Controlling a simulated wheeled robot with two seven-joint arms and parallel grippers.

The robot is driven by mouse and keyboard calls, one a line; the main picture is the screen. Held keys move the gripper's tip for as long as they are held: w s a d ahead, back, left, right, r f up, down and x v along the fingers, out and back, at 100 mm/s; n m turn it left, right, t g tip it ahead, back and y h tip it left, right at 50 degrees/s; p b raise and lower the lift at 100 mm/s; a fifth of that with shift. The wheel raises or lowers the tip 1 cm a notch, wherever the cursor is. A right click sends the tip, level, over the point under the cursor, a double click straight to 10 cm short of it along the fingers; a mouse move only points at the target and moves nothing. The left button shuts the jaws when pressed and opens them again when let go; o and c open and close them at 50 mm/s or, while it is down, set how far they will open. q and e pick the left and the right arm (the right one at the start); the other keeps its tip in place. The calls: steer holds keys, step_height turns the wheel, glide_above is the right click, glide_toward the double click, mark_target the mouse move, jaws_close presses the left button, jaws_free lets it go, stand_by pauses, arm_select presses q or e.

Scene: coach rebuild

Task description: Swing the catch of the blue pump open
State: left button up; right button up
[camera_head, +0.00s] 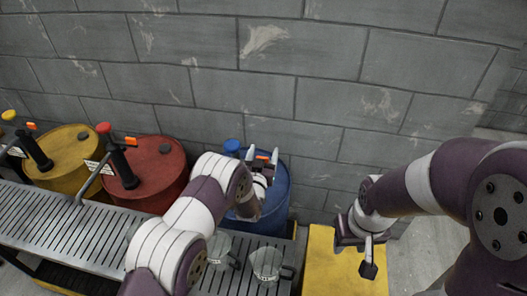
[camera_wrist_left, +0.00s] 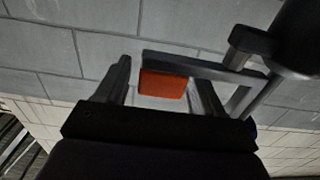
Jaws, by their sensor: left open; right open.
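The blue pump, with a blue knob (camera_head: 232,146) on top, stands on the blue drum (camera_head: 275,200). Its orange catch tab (camera_head: 262,158) shows between the fingertips of my left gripper (camera_head: 262,156). In the left wrist view the orange tab (camera_wrist_left: 163,84) hangs on a dark bar (camera_wrist_left: 205,65) and lies between the two open fingers (camera_wrist_left: 160,85). I cannot tell whether either finger touches it. My left arm and gripper hide most of the pump body. My right gripper (camera_head: 358,254) is open and empty, pointing down over a yellow surface.
A red drum (camera_head: 150,172) and a yellow drum (camera_head: 65,160) with similar pumps stand to the left. A slotted metal bench (camera_head: 60,225) runs in front, with two grey jugs (camera_head: 268,263) at its right end. A yellow platform (camera_head: 325,270) is below my right gripper. A block wall (camera_head: 330,95) stands close behind.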

arm_select(q)
steer(key=shift+w, duration=0.2)
jaws_close()
steer(key=shift+s, duration=0.1)
steer(key=m+g+h+b, duration=0.1)
steer(key=h, duration=0.1)
steer(key=s+m+h+b, duration=0.1)
steer(key=m+h, duration=0.1)
steer(key=s+m+g+h+b, duration=0.1)
steer(key=h+b, duration=0.1)
steer(key=shift+a+f+m+g+h, duration=0.1)
steer(key=shift+f+m+g+h, duration=0.1)
steer(key=shift+m+g+h, duration=0.1)
steer(key=shift+s+a+r+m+g+h+b, duration=0.1)
steer(key=shift+s+m+g+h+b, duration=0.25)
steer(key=shift+m+g+h+b, duration=0.4)
steer(key=shift+s+a+r+m+g+h+b, duration=0.1)
steer(key=shift+s+m+g+h+b, duration=0.3)
steer(key=shift+m+g+h, duration=0.55)
steer(key=shift+w, duration=0.1)
jaws_free()
